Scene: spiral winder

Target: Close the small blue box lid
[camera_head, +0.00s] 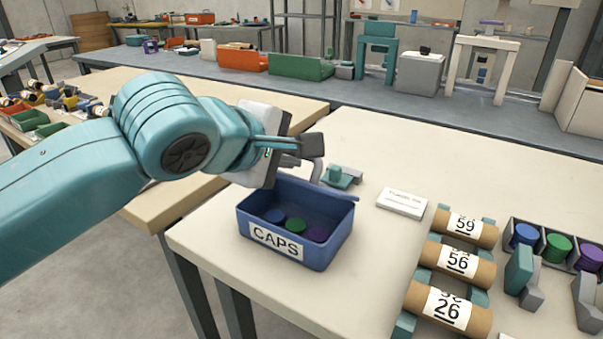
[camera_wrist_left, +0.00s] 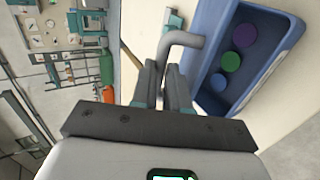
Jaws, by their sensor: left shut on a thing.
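The small blue box (camera_head: 336,238) with a CAPS label stands open on the light table, with blue, green and purple caps inside. A thin blue strip (camera_head: 335,192) along its back edge looks like the raised lid seen nearly edge-on. A grey bent handle (camera_head: 317,172) rises there; it also shows in the left wrist view (camera_wrist_left: 185,38). My left gripper (camera_head: 314,146) is above the back of the box. Its fingers (camera_wrist_left: 161,80) are shut on the grey handle. The lid's face is hidden. My right gripper is in neither view.
A teal fixture (camera_head: 342,176) and a white card (camera_head: 402,202) lie behind and right of the box. Labelled brown tubes (camera_head: 458,265) rest on a teal rack at the right, beside a cap tray (camera_head: 556,243). The table in front of the box is clear.

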